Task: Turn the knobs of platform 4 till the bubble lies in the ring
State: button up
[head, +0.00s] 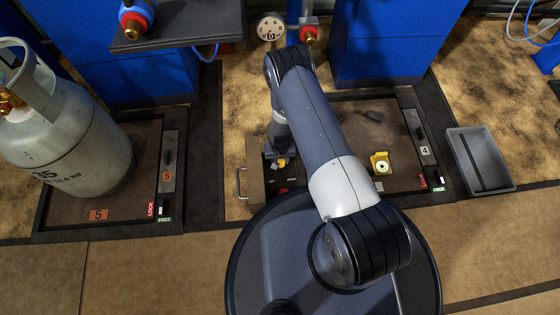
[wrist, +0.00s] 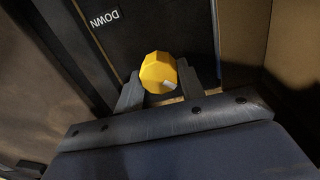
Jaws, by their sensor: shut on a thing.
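My gripper (wrist: 160,88) is shut on a yellow faceted knob (wrist: 158,70), with one finger on either side of it. A small white mark shows on the knob. The knob stands on a dark panel with the word DOWN. In the head view my gripper (head: 277,156) is at this knob, at the left edge of platform 4 (head: 345,108), partly hidden by my arm. A yellow bubble level (head: 381,162) with a pale round face and a dark centre sits on the platform's right part. Its bubble and ring are too small to tell apart.
A tan box (head: 255,170) with a metal handle stands at the platform's left. A lever strip (head: 423,150) marked 4 runs along its right, with a LOCK/FREE switch (head: 438,184). A grey tray (head: 480,160) lies farther right. A gas cylinder (head: 75,135) stands on platform 5.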

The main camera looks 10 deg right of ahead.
aim_at(280, 160)
jog(key=shift+n, duration=1.1)
jog(key=o, duration=1)
notch_tip(280, 160, up, 11)
jog(key=p, duration=0.4)
jog(key=shift+f, duration=0.2)
